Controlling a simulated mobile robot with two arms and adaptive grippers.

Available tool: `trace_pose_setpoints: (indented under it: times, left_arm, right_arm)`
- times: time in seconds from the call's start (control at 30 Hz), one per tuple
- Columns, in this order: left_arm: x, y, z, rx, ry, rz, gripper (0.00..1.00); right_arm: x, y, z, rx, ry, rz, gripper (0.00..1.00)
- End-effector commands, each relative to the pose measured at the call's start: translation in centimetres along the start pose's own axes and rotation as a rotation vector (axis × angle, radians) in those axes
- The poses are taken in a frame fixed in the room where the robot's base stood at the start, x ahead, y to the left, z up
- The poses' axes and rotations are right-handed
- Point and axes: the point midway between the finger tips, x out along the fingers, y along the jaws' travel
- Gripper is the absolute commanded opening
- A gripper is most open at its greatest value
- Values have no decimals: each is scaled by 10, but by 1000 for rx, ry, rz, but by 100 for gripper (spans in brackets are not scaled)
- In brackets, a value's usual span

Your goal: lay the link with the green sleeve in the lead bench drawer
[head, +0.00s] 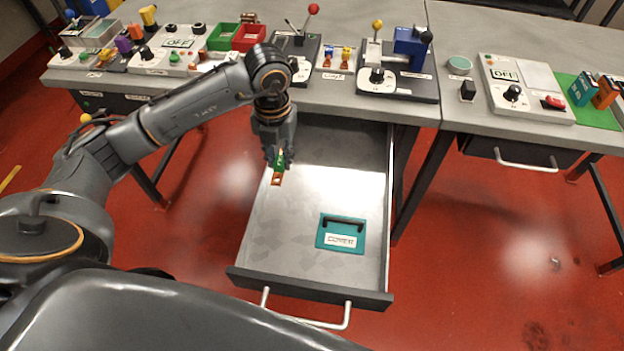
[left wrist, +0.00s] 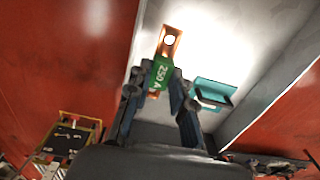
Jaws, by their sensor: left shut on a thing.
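The link with the green sleeve (head: 279,163) is in my left gripper (head: 280,157), its copper end hanging down over the open drawer. In the left wrist view the link (left wrist: 161,74) shows its sleeve marked "250 A" between the two fingers, with a copper end and hole beyond. My left gripper (left wrist: 160,92) is shut on it. The drawer (head: 280,230) is pulled out under the bench and holds a teal piece labelled "COVER" (head: 341,233) near its front right. I cannot tell exactly how high the link is above the drawer floor. My right gripper is not in view.
The drawer's front handle (head: 320,324) sticks out toward me. Bench tops (head: 460,120) above carry switch panels, a green bin (head: 223,37) and a red bin (head: 249,37). A second drawer (head: 520,154) at right is shut. Most of the open drawer's floor is bare.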

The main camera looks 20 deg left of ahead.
Motion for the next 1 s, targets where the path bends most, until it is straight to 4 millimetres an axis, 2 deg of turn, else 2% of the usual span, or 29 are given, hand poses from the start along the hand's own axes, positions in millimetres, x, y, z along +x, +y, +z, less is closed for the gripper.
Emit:
trace_pose_setpoints:
  times: [0.07, 0.1, 0.3, 0.57, 0.77, 1.0]
  left_arm:
    - [6, -22, 1, 4, 3, -4, 0]
    - [17, -27, 1, 1, 6, 0, 0]
    - [48, -50, 4, 0, 2, 1, 0]
    - [68, -67, 5, 2, 2, 0, 0]
    - [94, -64, 5, 0, 2, 1, 0]
    - [97, -64, 6, 1, -1, 1, 0]
  right_arm:
    - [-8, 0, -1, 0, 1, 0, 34]
    - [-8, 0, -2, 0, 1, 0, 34]
    - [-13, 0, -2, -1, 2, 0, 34]
    - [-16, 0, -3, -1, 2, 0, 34]
    - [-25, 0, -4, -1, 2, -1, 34]
    - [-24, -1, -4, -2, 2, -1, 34]
